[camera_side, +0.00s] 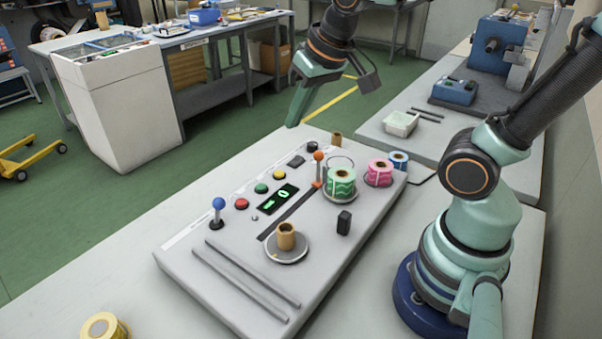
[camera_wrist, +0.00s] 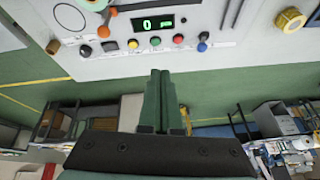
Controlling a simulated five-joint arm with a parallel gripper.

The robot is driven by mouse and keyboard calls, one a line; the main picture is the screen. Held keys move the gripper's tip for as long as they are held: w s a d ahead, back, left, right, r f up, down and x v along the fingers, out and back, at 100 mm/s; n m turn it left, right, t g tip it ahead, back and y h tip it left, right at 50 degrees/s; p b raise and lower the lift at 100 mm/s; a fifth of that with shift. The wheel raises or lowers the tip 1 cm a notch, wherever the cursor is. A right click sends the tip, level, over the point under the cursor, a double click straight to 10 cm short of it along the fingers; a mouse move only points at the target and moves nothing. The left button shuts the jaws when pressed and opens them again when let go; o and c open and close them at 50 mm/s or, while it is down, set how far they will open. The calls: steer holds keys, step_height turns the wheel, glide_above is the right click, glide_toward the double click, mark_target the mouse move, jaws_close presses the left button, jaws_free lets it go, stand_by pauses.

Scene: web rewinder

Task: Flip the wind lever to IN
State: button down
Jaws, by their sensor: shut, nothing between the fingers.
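The control panel (camera_side: 215,285) is a pale box on the bench, with two levers. One lever has a blue knob (camera_side: 218,203) at the left; the other has an orange knob (camera_side: 318,155) beside the green roll. I cannot tell which is the wind lever, as the labels are too small to read. In the wrist view the orange knob (camera_wrist: 103,31) is upper left and the blue knob (camera_wrist: 203,36) upper right. My gripper (camera_side: 292,124) is shut and empty, above and behind the panel's far edge, apart from both levers. Its fingers (camera_wrist: 162,72) lie together in the wrist view.
Between the levers are red, green and yellow buttons (camera_side: 279,173) and a lit display (camera_side: 279,199). A green roll (camera_side: 341,182), a pink roll (camera_side: 379,172) and a bare core (camera_side: 286,236) stand up nearby. Free air surrounds my gripper.

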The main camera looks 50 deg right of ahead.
mark_target(219, 209)
steer(key=w+a+f+m+g, duration=0.1)
steer(key=w+a+f+m, duration=0.1)
steer(key=w, duration=0.4)
steer(key=w+a+f+m+g, duration=0.1)
steer(key=w+a+f+m, duration=0.2)
steer(key=w+f+m, duration=0.2)
steer(key=shift+w+a+f, duration=0.25)
steer(key=shift+w+f, duration=0.3)
steer(key=shift+w, duration=0.6)
steer(key=x, duration=0.9)
steer(key=shift+s+a+f, duration=0.1)
steer(key=shift+a+f, duration=0.25)
steer(key=shift+a, duration=0.05)
steer(key=shift+s+a+f, duration=0.1)
steer(key=shift+a, duration=0.1)
steer(key=shift+s+a+r, duration=0.2)
steer(key=shift+s+a, duration=0.4)
steer(key=shift+s, duration=0.05)
steer(key=shift+s+a+r, duration=0.25)
steer(key=shift+s+a, duration=0.3)
steer(key=shift+s, duration=0.05)
